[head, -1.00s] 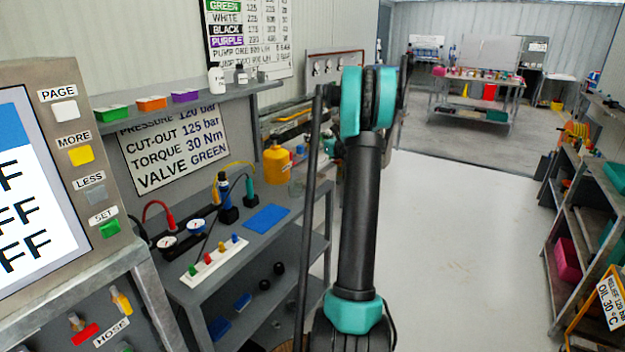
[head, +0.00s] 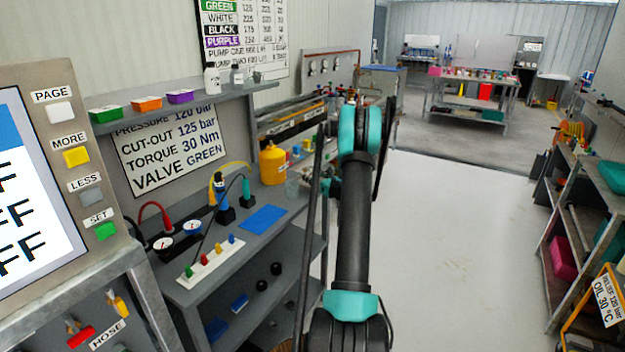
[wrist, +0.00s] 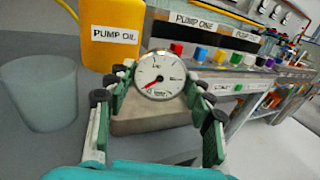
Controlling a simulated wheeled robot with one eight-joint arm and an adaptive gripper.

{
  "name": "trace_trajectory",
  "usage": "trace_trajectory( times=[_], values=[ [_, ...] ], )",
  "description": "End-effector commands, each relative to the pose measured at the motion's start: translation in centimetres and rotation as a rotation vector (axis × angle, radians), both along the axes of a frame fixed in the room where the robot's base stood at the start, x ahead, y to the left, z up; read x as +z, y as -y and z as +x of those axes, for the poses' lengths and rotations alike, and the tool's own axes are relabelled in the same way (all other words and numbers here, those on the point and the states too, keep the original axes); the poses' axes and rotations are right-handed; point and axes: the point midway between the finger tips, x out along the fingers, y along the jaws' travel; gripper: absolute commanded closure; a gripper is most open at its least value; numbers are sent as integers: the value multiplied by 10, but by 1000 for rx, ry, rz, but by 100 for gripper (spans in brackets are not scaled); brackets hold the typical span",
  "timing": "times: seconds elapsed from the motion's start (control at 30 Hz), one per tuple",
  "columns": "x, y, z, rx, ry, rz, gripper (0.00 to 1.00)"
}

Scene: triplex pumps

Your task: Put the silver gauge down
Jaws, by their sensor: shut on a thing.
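The silver gauge (wrist: 160,75) has a white dial, a red needle and a silver rim. It is between the fingers of my gripper (wrist: 161,84) in the wrist view, dial facing the camera. My gripper is shut on it. A tan, flat-topped block (wrist: 152,118) shows just below and behind the gauge; I cannot tell whether they touch. In the head view my arm hides the gripper and this gauge. Two other white-dialled gauges, one left (head: 163,243) and one right (head: 192,227), sit on a dark holder on the grey bench (head: 205,291).
A yellow pump oil container (wrist: 112,38) stands behind the gripper at left, also in the head view (head: 273,163). A translucent cup (wrist: 38,92) is left of the gripper. A labelled pump bench with coloured knobs (wrist: 222,58) lies behind. A blue mat (head: 263,218) lies on the bench.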

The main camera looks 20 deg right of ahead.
Motion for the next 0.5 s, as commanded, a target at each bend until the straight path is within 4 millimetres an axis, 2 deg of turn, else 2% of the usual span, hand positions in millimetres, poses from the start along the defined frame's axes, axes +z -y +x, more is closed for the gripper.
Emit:
trace_trajectory(
  times=[0.1,0.5],
  values=[
    [-13,0,0,0,0,0,94],
    [-18,0,0,0,0,0,94]
  ],
)
